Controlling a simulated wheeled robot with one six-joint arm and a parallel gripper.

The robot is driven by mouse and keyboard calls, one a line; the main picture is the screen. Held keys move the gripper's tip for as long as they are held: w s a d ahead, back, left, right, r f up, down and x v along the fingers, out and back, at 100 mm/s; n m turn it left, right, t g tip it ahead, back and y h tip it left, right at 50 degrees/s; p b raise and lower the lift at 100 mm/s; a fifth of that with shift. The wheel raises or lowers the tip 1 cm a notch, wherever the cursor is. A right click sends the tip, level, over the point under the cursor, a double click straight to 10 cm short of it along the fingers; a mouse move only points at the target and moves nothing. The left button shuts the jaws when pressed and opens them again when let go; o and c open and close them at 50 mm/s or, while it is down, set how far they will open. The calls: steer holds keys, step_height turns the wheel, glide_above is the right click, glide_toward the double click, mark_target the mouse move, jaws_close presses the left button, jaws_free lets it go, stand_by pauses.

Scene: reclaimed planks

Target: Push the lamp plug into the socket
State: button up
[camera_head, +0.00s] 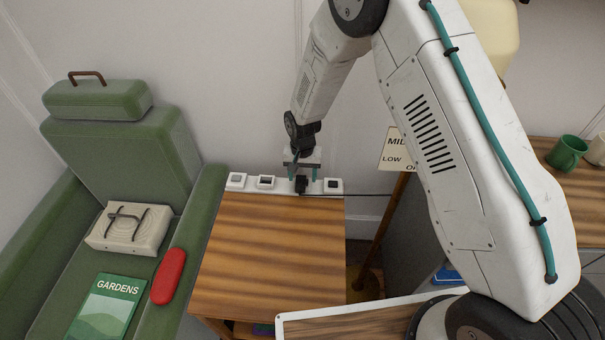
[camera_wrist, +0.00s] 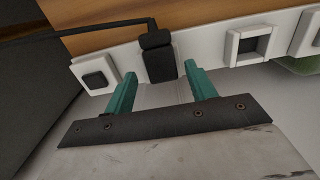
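A white socket strip (camera_head: 250,183) runs along the table's back edge, with several square sockets. The black lamp plug (camera_head: 301,186) is at the strip, between a socket on its left and the rightmost socket (camera_head: 333,185). In the wrist view the plug (camera_wrist: 158,62) stands against the strip (camera_wrist: 205,52), its cord running left. How deep it sits cannot be told. My gripper (camera_head: 302,173) is above and behind the plug. Its teal fingers (camera_wrist: 161,72) are apart, one on each side of the plug, with visible gaps. It appears open, not clamped.
The wooden table (camera_head: 270,240) is clear. A green armchair (camera_head: 120,150) on the left holds a cream box (camera_head: 130,228), a red case (camera_head: 168,276) and a gardens book (camera_head: 105,307). A sign (camera_head: 396,150) and a green mug (camera_head: 566,152) are to the right. The wall is close behind the strip.

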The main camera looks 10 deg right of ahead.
mark_target(303, 177)
step_height(303, 177, up, 8)
steer(key=shift+f, duration=0.1)
stand_by(0.4)
steer(key=shift+d, duration=0.1)
